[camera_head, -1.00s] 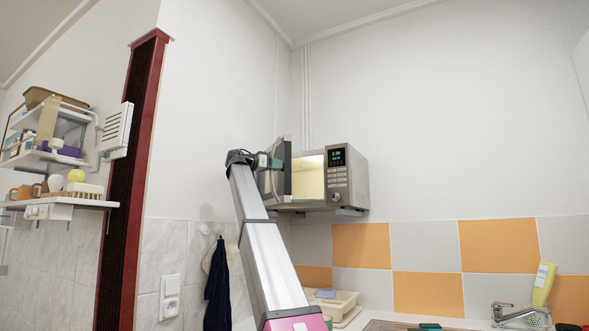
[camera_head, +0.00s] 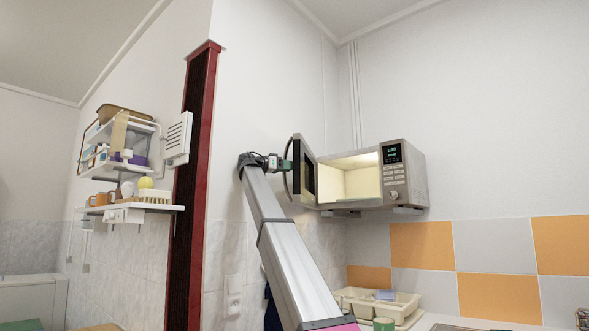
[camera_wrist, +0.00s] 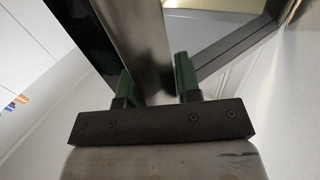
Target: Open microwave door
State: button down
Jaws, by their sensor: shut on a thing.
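The microwave (camera_head: 405,177) is mounted on the wall, with its lit cavity facing me. Its door (camera_head: 304,172) is swung wide open to the left, and the inside (camera_head: 357,180) shows. A curved handle (camera_head: 288,178) runs along the door's outer edge. My gripper (camera_head: 285,165) is at the handle, on the left side of the door. In the wrist view the green fingers of my gripper (camera_wrist: 155,80) are on either side of a broad metal bar, the handle (camera_wrist: 140,45), and are shut on it.
A red-edged dark column (camera_head: 195,180) and wall shelves (camera_head: 125,170) stand left of my arm. Below the microwave is a counter with a dish rack (camera_head: 395,305) and a green cup (camera_head: 383,325). The wall right of the microwave is clear.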

aim_at(285, 156)
jog(key=shift+s+a+f, duration=0.15)
jog(key=shift+s+a, duration=0.1)
jog(key=shift+s, duration=0.35)
jog(key=c, duration=1.1)
grip_release()
jog(key=shift+o, duration=1.3)
jog(key=shift+s+a, duration=0.25)
jog(key=shift+w, duration=0.15)
jog(key=shift+r, duration=0.2)
jog(key=shift+w+d+r, duration=0.1)
jog(key=shift+w+r, duration=0.05)
jog(key=shift+r, duration=0.3)
notch_tip(285, 156, up, 3)
jog(key=s+a+r, duration=0.7)
jog(key=a, duration=0.2)
jog(key=shift+s, duration=0.4)
